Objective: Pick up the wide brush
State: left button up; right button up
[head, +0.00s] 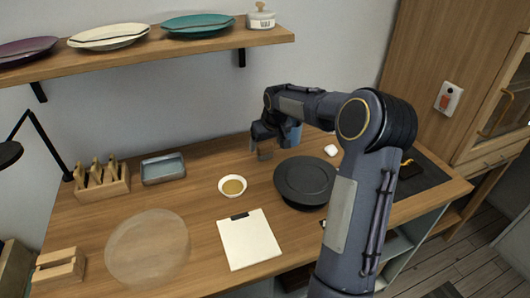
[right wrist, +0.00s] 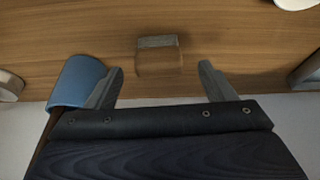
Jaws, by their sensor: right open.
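A small block-like thing, which looks like the wide brush, stands on the desk in the right wrist view (right wrist: 158,58). It has a grey band along one edge and a wood-brown body close in colour to the desk. In the head view it seems to be the small brownish piece (head: 265,155) just below my right gripper (head: 264,146). In the right wrist view my right gripper (right wrist: 161,80) is open and empty, its two fingers apart, with the brush ahead of the gap between them. I see no contact. My left gripper is not in view.
A blue cup-like thing (right wrist: 78,82) is close beside the left finger in the wrist view. On the desk are a bowl of amber liquid (head: 233,187), a dark round turntable (head: 304,181), a blue-grey tray (head: 163,169), a wooden rack (head: 103,184) and a clipboard (head: 248,240). A plate shelf (head: 190,48) hangs above.

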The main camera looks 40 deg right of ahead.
aim_at(265, 145)
jog(key=x, duration=0.5)
jog(key=shift+p, duration=0.3)
jog(key=c, duration=1.1)
jog(key=shift+o, duration=0.2)
jog(key=shift+r, duration=0.5)
notch_tip(265, 145, up, 3)
jog(key=shift+s+f, duration=0.1)
jog(key=shift+f, duration=0.1)
jog(key=s+a+r+b, duration=0.2)
jog(key=s+a+r, duration=0.7)
jog(key=a, duration=0.1)
jog(key=shift+s+r, duration=0.15)
jog(key=shift+s, duration=0.15)
